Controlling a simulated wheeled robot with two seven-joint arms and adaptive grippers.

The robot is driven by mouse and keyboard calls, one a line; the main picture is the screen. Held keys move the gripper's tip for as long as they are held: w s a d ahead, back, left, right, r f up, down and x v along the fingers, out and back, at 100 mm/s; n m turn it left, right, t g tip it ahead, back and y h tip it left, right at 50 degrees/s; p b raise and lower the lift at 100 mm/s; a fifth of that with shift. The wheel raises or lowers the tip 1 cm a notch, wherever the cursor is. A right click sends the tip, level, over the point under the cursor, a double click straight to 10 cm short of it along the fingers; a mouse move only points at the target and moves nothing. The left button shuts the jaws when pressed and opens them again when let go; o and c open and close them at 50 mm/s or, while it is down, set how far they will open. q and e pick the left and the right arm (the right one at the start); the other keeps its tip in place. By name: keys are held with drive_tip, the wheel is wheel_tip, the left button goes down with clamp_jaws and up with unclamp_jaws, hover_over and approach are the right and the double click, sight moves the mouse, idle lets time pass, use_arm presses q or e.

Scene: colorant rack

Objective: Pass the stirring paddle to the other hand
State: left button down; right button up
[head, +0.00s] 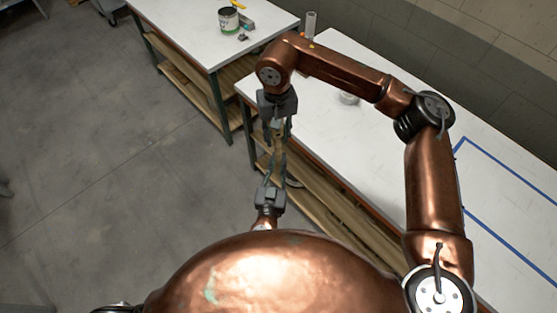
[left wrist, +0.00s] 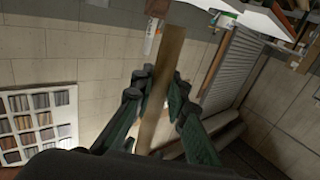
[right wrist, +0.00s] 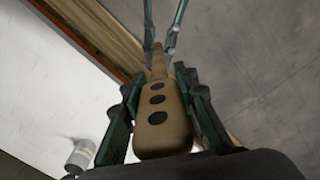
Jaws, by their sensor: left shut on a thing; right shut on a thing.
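The stirring paddle (head: 279,143) is a light wooden stick, held in the air beside the near edge of the white table, between my two grippers. My right gripper (head: 276,122) comes over from above and is shut on its thicker handle end (right wrist: 160,112), which has three dark spots. My left gripper (head: 273,175) comes from below, facing the right one, and is shut on the paddle's flat part (left wrist: 163,85). The left gripper's fingers also show at the top of the right wrist view (right wrist: 167,32). The fingers hide parts of the paddle.
The white table (head: 390,155) has a small metal can (head: 348,98), a grey cylinder (head: 310,22) at its far corner and a blue tape outline (head: 505,190). A second table (head: 180,22) holds a paint can (head: 228,20).

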drive_tip(key=o, duration=1.2)
drive_tip(key=shift+o, duration=0.2)
drive_tip(key=shift+r, duration=0.1)
